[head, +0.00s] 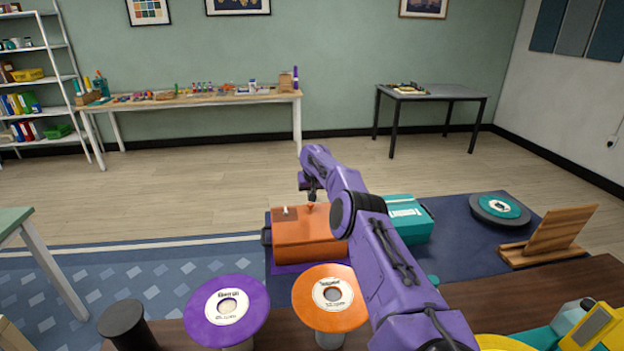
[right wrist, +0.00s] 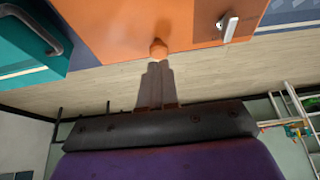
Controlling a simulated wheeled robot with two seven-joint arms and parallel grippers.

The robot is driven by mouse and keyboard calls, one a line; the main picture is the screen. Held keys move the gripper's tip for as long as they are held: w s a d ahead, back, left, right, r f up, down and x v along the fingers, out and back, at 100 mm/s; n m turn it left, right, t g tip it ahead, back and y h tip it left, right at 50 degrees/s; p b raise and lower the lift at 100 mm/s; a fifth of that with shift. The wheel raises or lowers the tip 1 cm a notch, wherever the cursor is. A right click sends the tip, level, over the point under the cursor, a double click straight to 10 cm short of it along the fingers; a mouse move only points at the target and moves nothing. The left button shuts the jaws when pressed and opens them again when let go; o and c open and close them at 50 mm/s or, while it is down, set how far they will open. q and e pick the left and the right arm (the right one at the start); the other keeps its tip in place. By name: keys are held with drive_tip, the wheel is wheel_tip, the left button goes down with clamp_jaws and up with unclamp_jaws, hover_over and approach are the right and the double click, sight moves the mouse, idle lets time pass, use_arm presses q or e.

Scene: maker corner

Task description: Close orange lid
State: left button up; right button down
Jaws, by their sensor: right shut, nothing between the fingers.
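The orange box with its orange lid (head: 305,238) stands on the dark blue mat ahead of me, and its orange face also fills the top of the right wrist view (right wrist: 110,20). I cannot tell from these views how far the lid is open. A small orange knob (right wrist: 158,48) sticks out from the orange surface. My right gripper (head: 311,199) reaches over the far side of the box. In the right wrist view its fingers (right wrist: 158,72) are together, with their tips at the knob and nothing held between them. My left gripper is not in view.
A teal box (head: 408,220) stands right of the orange one, partly behind my arm. A round dark-and-teal item (head: 498,208) and a wooden stand (head: 552,232) are further right. Purple (head: 205,310) and orange spools (head: 308,302) stand on the near wooden table (head: 530,285).

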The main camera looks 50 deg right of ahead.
drive_tip(key=shift+r, duration=0.1)
drive_tip(key=shift+a+r, duration=0.15)
drive_tip(key=shift+r, duration=0.4)
drive_tip(key=v, duration=0.9)
drive_tip(key=shift+s, duration=0.3)
drive_tip(key=shift+a, duration=0.15)
